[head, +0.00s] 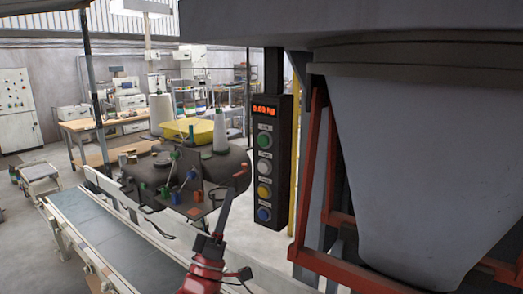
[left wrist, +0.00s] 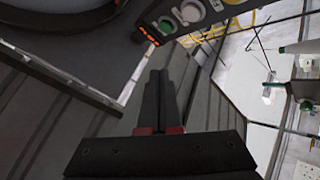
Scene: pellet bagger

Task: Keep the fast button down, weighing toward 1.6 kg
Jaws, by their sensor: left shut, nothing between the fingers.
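The dark control panel (head: 265,160) hangs upright in the middle of the head view. Its red display (head: 265,111) seems to read 0.03 kg; the last digit is unclear. Below it are green (head: 264,140), white (head: 264,168), yellow (head: 264,191) and blue (head: 264,214) buttons; their labels are too small to read. My left gripper (head: 228,203) is left of the panel's lower part. In the left wrist view, its shut, empty fingers (left wrist: 160,73) appear apart from the panel's display (left wrist: 147,33) and green button (left wrist: 165,25). My right gripper is out of view.
A large grey hopper (head: 400,150) on a red frame (head: 315,165) fills the right side. A conveyor (head: 110,228) runs at the lower left. A dark machine with thread cones (head: 220,132) stands left of the panel.

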